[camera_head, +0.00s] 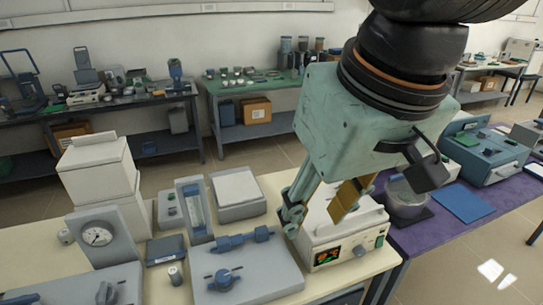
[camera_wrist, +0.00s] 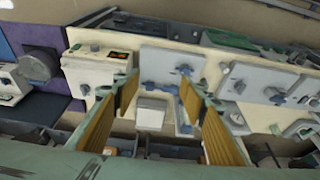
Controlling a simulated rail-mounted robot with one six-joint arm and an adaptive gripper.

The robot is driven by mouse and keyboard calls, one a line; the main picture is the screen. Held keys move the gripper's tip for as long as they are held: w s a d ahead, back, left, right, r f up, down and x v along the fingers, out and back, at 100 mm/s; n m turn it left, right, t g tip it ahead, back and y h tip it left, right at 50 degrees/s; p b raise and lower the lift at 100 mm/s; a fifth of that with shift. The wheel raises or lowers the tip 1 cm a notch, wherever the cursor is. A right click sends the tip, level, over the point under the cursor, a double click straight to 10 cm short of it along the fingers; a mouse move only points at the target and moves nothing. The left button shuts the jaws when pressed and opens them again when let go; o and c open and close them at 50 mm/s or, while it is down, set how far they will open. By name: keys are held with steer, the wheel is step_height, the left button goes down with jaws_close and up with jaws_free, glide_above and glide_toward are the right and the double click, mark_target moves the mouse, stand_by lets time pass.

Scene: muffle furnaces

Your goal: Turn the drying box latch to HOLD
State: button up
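My gripper (camera_head: 313,222) is open and empty, its two fingers pointing down, apparently above the back of a white box with a lit red-green display (camera_head: 327,257). Left of that box lies a flat grey unit (camera_head: 262,285) with a round blue knob (camera_head: 224,280) and a blue valve-like bar (camera_head: 243,240). No label is readable, so I cannot tell which part is the drying box latch or its setting. In the wrist view, the open fingers (camera_wrist: 160,83) frame a small white block (camera_wrist: 151,112); the blue knob (camera_wrist: 184,69) shows beyond the right finger.
A pressure gauge unit (camera_head: 97,236) and stacked white boxes (camera_head: 98,170) stand left on the cream table. A grey scale-like box (camera_head: 238,192) is behind the flat unit. A purple-covered table (camera_head: 425,235) with a metal pot (camera_head: 407,200) adjoins at right.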

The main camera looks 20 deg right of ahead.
steer(key=o, duration=0.4)
steer(key=w+d+r+m+g+p, duration=0.1)
steer(key=w+d+m, duration=0.3)
steer(key=w, duration=0.8)
steer(key=shift+d+r+m+p, duration=0.25)
steer(key=shift+d+m+p, duration=0.2)
steer(key=shift+d, duration=0.55)
steer(key=w+d+f+m+g+p, duration=0.15)
steer(key=w+d+f+m, duration=0.25)
steer(key=w+d, duration=0.45)
steer(key=w+d+f+m+p, duration=0.2)
steer(key=w+d+f+m, duration=0.2)
steer(key=w+d, duration=0.45)
steer(key=w+d+f+m+p, duration=0.1)
steer(key=d+f+m, duration=0.1)
steer(key=d+f, duration=0.3)
steer(key=w+d+f+m+g, duration=0.1)
steer(key=w+d+f+m, duration=0.1)
steer(key=d+f, duration=0.3)
steer(key=d+m, duration=0.1)
steer(key=d, duration=0.2)
steer(key=shift+d+p, duration=0.35)
steer(key=shift+p, duration=0.05)
steer(key=shift+f+b, duration=0.4)
steer(key=shift+f, duration=6.45)
